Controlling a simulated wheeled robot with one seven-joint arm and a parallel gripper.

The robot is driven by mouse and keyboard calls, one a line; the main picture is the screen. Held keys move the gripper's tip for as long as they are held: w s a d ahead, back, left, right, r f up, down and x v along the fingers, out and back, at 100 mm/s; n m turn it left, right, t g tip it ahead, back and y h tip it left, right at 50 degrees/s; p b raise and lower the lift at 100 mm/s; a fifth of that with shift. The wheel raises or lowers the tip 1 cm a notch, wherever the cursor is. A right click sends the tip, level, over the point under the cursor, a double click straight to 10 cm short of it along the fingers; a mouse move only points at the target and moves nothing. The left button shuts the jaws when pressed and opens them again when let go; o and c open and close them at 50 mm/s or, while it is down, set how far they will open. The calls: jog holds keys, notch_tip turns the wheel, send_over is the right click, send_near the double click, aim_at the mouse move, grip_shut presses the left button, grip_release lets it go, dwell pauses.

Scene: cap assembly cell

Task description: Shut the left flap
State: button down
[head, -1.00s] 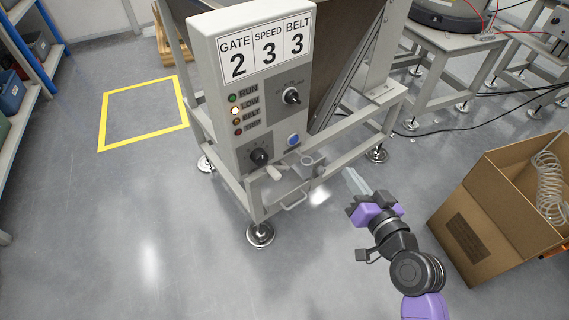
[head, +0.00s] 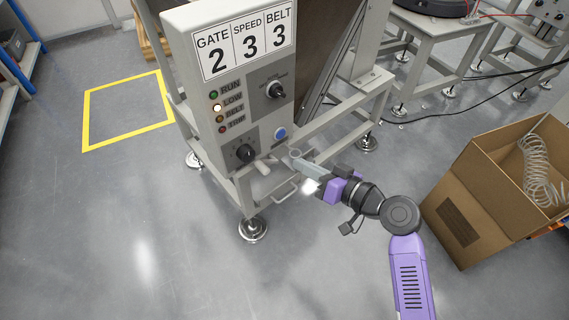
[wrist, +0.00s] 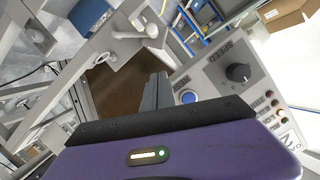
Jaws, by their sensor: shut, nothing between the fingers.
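My gripper (head: 301,166) is shut and empty, its fingers pointing left at the lower edge of the grey control panel (head: 205,125). In the wrist view the closed fingers (wrist: 158,82) show beside the panel's blue button (wrist: 188,97); I cannot tell whether they touch anything. No part is clearly recognisable as a left flap. An open cardboard box (head: 470,205) stands on the right, apart from my gripper. A short grey lever (head: 262,167) and a ring-ended grey part lie close to the fingertips, partly hidden.
The panel carries a black lower knob (head: 245,153), an upper knob (head: 275,90) and a blue button (head: 280,134). A pull handle (head: 285,190) sits on the frame below. A white coil (head: 538,170) is in the box. The floor at front left is clear.

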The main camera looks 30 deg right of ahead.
jog(key=b, duration=0.2)
send_over(262, 168)
jog(key=s+d, duration=0.1)
jog(key=d, duration=0.3)
notch_tip(262, 168, down, 2)
jog(key=f, duration=0.1)
jog(key=a+f, duration=0.1)
jog(key=f+b, duration=0.1)
jog(key=shift+s+a+f, duration=0.2)
jog(key=shift+a+f, duration=0.1)
jog(key=shift+f, duration=0.1)
jog(key=shift+a, duration=0.1)
jog(key=shift+s+a+f+n+h+b, duration=0.15)
jog(key=shift+a+f+n+b, duration=0.2)
jog(key=shift+a+n, duration=0.1)
jog(key=shift+s+a+f+n+h+b, duration=0.1)
jog(key=shift+a+f+n+h+b, duration=0.05)
jog(key=shift+a+f+n+b, duration=0.2)
jog(key=a+f+n+h+b, duration=0.2)
jog(key=a+f+n+b, duration=0.1)
jog(key=f+n, duration=0.3)
jog(key=shift+s+a+f+t+h+b, duration=0.15)
jog(key=shift+s+f+t+h+b, duration=0.25)
jog(key=shift+f+b, duration=0.5)
jog(key=shift+s+f, duration=0.1)
jog(key=shift+f, duration=0.1)
